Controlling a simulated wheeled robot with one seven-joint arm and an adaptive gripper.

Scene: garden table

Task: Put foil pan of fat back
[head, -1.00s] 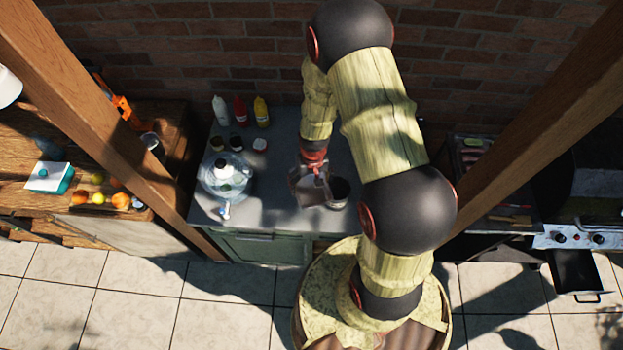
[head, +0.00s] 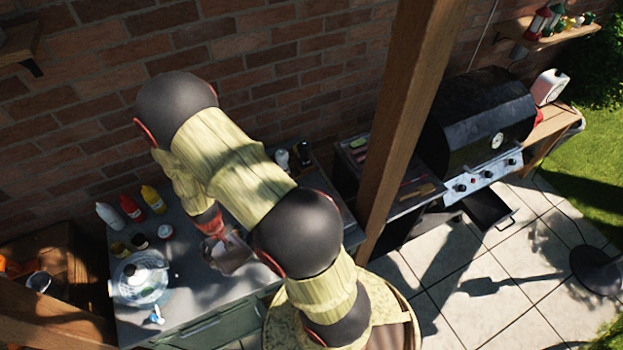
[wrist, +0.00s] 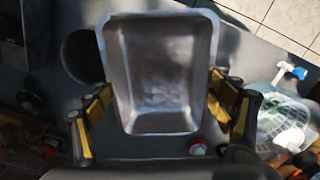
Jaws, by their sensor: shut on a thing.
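The foil pan (wrist: 155,70) is a grey metallic rectangular tray with a pale rim. It fills the middle of the wrist view, its inside facing the camera, and I see no clear contents in it. My gripper (wrist: 160,106) has its yellow-and-black fingers on both sides of the pan and is shut on it. In the head view the pan (head: 232,260) hangs from my gripper (head: 220,240) above the grey counter, partly hidden by my arm. The black grill (head: 480,115) stands at the right, with a dark drawer-like tray (head: 488,208) pulled out below its control panel.
A glass dispenser (head: 130,290) with a tap stands on the counter (head: 190,295) at left. White, red (head: 131,208) and yellow bottles and small jars stand behind it. A wooden post (head: 412,120) rises between the counter and the grill. Tiled floor (head: 540,250) lies open before the grill.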

